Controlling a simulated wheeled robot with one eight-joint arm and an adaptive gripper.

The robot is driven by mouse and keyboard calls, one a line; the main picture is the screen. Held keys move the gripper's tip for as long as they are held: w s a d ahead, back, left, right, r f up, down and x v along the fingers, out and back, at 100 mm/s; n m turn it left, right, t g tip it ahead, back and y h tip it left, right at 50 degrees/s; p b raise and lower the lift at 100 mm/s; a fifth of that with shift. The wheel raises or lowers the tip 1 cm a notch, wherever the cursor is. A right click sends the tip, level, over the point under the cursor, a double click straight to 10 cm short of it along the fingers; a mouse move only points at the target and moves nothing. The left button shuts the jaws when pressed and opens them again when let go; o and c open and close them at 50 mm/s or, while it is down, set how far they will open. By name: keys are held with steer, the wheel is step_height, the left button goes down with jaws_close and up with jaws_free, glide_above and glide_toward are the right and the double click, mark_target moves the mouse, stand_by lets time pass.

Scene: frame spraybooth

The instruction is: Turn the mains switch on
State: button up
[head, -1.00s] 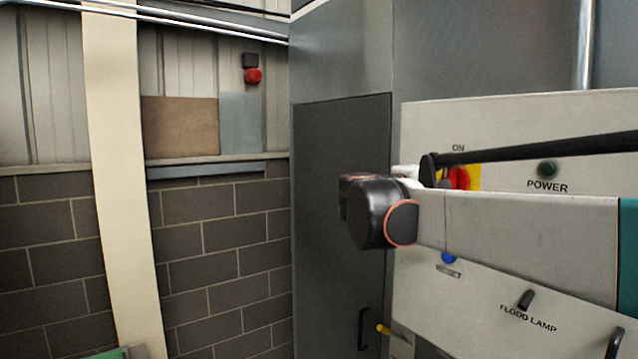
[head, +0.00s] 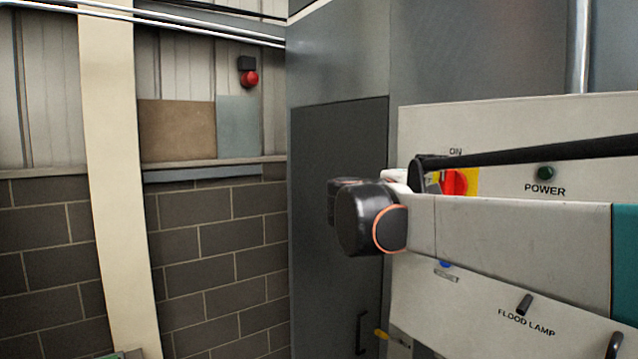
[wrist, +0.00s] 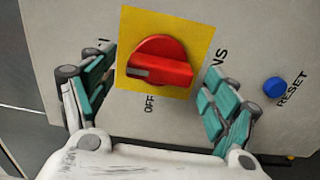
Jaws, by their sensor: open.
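The mains switch is a round red rotary knob (wrist: 160,62) on a yellow square plate (wrist: 207,30), fixed to the pale control panel (wrist: 262,40). In the wrist view the knob's grip bar lies across the plate, and OFF is printed beneath the plate. My gripper (wrist: 162,95) is open, with one teal-padded finger on each side of the plate. The knob is between the fingers in the picture; I cannot tell the gap in depth. In the head view the red knob (head: 460,182) is partly hidden behind my arm, and my fingers cannot be made out.
A blue RESET button (wrist: 275,86) sits right of the switch. The POWER lamp (head: 545,172) and the FLOOD LAMP toggle (head: 525,304) are on the same panel. A grey door (head: 340,200) stands left of the panel, with a brick wall (head: 215,240) beyond.

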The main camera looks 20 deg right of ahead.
steer(key=v, duration=1)
steer(key=shift+s+a, duration=0.15)
steer(key=shift+s, duration=0.1)
steer(key=s+f+y+b, duration=0.3)
steer(key=f+b, duration=0.2)
steer(key=f, duration=0.7)
steer(key=s+f+y+b, duration=0.2)
steer(key=s+f+b, duration=0.25)
steer(key=f, duration=0.65)
steer(key=s+f+y+b, duration=0.25)
steer(key=f+b, duration=0.35)
steer(key=f, duration=0.6)
steer(key=s+a+f+m+y+b, duration=0.1)
steer(key=s+a+f+y+b, duration=0.2)
steer(key=f, duration=0.7)
steer(key=s+a+f+m+y+b, duration=0.1)
steer(key=s+a+f+y+b, duration=0.2)
steer(key=f, duration=0.7)
steer(key=s+a+f+m+t+y+b, duration=0.1)
steer(key=s+a+f+y+b, duration=0.2)
steer(key=a+f+b, duration=0.3)
step_height(320, 180, down, 5)
steer(key=b, duration=0.4)
steer(key=shift+m, duration=0.4)
steer(key=shift+s+f+y, duration=0.1)
steer(key=shift+s+y, duration=0.05)
steer(key=shift+y, duration=0.1)
